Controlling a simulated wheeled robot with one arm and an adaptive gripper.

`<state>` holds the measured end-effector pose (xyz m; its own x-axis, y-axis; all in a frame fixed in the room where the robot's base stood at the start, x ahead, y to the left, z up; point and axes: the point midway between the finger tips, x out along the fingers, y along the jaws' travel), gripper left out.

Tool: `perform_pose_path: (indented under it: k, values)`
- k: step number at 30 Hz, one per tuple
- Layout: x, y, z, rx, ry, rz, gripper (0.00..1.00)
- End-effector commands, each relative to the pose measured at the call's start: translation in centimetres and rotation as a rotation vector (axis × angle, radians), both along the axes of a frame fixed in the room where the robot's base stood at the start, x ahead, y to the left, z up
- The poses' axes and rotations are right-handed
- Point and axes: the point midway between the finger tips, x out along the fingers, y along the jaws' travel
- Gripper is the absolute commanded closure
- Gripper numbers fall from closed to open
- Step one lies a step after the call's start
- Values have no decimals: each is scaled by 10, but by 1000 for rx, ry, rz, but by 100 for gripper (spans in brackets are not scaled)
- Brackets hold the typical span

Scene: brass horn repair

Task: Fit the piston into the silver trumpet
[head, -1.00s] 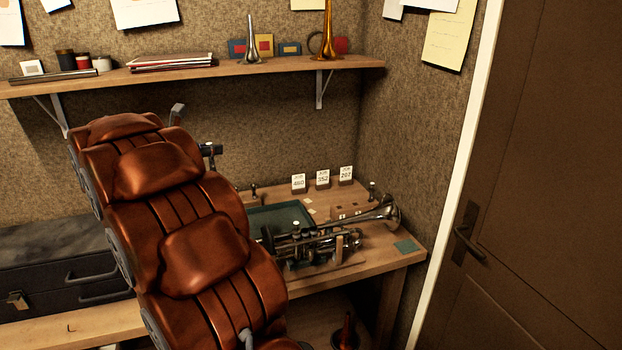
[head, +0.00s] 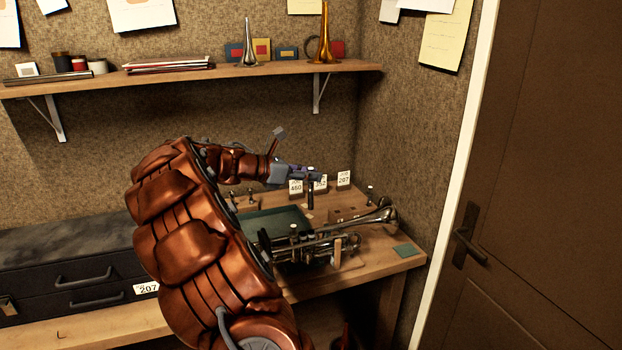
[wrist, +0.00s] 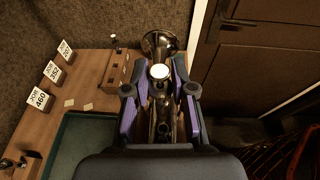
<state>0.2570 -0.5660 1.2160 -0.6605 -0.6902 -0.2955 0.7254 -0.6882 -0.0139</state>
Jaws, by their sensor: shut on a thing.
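My gripper (head: 314,174) is shut on a slim dark piston (head: 310,192), which hangs upright above the bench. In the wrist view the piston's pale round top (wrist: 160,71) shows between the purple-padded fingers. The silver trumpet (head: 322,245) lies along the bench, lower than my gripper, with its bell (head: 388,213) to the right. In the wrist view the trumpet's bell (wrist: 157,42) shows beyond the fingers, and part of its body lies below between them. The piston appears apart from the trumpet in the head view. The valve openings are too small to make out.
Job cards (head: 343,180) stand at the back of the bench, close behind my gripper. A wooden block (head: 347,214) and green tray (head: 262,222) lie near the trumpet. Other piston-like parts (head: 252,193) stand at the back left. A shelf (head: 200,76) hangs above; a door (head: 540,180) is right.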

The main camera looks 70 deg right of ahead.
Motion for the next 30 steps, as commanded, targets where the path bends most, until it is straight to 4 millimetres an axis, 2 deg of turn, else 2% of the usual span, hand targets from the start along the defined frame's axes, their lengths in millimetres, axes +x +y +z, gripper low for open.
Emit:
perform_pose_path:
  k: [6, 21, 30]
  values:
    - [-5, -1, -4, 0, 0, -16, 100]
    - [-1, 0, -3, -1, -6, -47, 100]
    - [-2, 1, -32, 0, -4, -48, 100]
